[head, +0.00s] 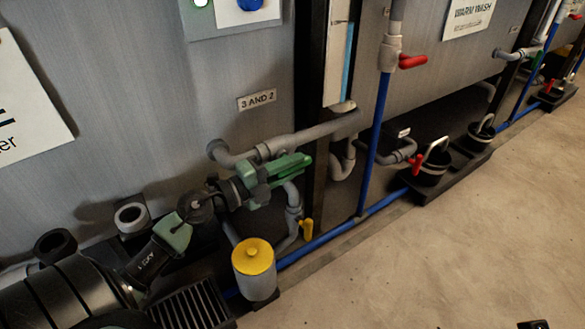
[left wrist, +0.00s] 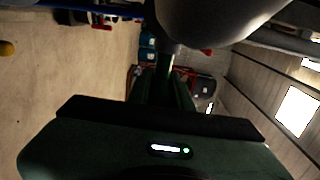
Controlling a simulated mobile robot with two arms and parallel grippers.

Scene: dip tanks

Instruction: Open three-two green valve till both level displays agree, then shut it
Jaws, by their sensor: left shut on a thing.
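In the left wrist view a dark green bar (left wrist: 165,75) runs up to a large grey pipe (left wrist: 215,15). The valve's exact angle is hard to tell. A level display (head: 348,55), a tall strip with light blue in it, stands right of the label. I cannot make out a second level display.
A yellow-topped grey canister (head: 254,262) stands below the gripper, near a small yellow lever (head: 307,229). Red valve handles (head: 412,62) and blue pipes (head: 376,135) are to the right. Black buckets (head: 432,168) stand by the tanks.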

